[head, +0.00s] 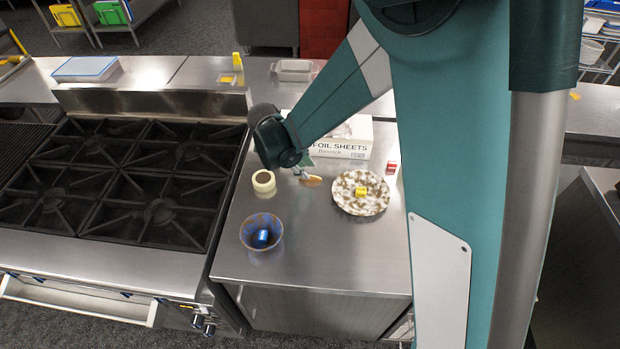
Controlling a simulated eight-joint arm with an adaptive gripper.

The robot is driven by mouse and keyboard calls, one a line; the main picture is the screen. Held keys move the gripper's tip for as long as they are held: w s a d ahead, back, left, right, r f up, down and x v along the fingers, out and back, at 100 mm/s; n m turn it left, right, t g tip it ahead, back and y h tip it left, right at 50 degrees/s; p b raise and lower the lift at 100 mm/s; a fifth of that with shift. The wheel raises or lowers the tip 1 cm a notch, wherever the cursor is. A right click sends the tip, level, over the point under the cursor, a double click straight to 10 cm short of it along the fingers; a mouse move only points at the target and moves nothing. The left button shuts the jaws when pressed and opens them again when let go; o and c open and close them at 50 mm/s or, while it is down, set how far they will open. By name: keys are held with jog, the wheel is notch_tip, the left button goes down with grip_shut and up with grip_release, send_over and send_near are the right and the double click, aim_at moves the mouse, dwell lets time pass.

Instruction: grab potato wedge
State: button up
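A small tan-orange piece (313,181), which looks like the potato wedge, lies on the steel counter (310,245) between the tape roll and the speckled plate. My gripper (304,174) points down right beside it, at its upper left in the head view. The fingers are small and partly hidden by my wrist. I cannot tell whether they touch the piece or whether they are open or shut.
A speckled plate (348,205) holds a yellow block (361,191). A bowl (248,241) holds a blue item (262,236). A tape roll (263,182), a foil sheets box (345,147) and a red-and-white item (391,168) stand nearby. The stove (130,185) is left; the counter's front is clear.

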aim_at(309, 180)
jog(key=shift+f, duration=0.1)
jog(key=shift+x, duration=2.55)
grip_shut()
